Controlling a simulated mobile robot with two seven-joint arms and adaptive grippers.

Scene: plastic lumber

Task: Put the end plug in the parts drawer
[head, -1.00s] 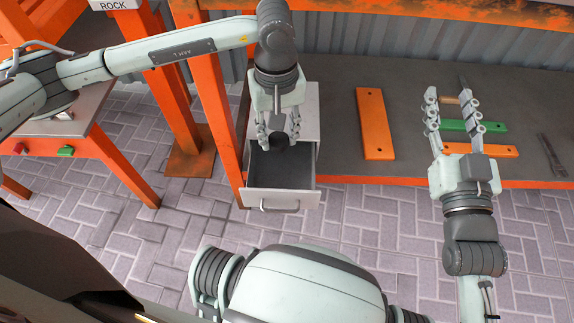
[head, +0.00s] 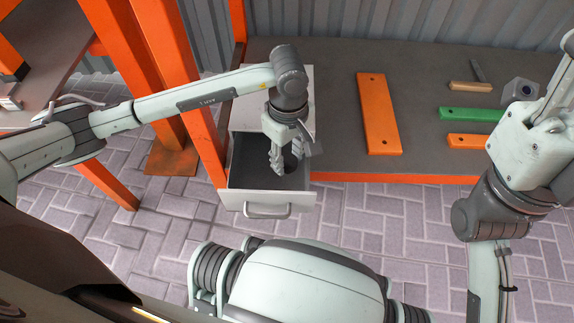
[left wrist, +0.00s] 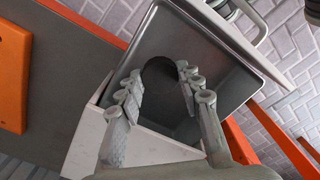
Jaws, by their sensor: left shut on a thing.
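The parts drawer (head: 240,183) is pulled open in the head view, with a pale front and a bar handle. It also fills the middle of the left wrist view (left wrist: 228,70). My left gripper (head: 283,165) points down over the drawer's opening and is shut on the end plug (head: 292,162), a dark round piece. In the left wrist view, the plug (left wrist: 160,80) sits between the fingertips as a dark disc, against the drawer's interior. I cannot tell whether it touches the drawer floor. My right gripper is at the right edge of the head view, with its fingers largely cut off.
An orange board (head: 377,115) lies on the grey work surface right of the drawer. A green strip (head: 468,114), a smaller orange strip (head: 467,141) and a grey block with a hole (head: 519,91) lie farther right. An orange post (head: 200,130) stands close left of the drawer.

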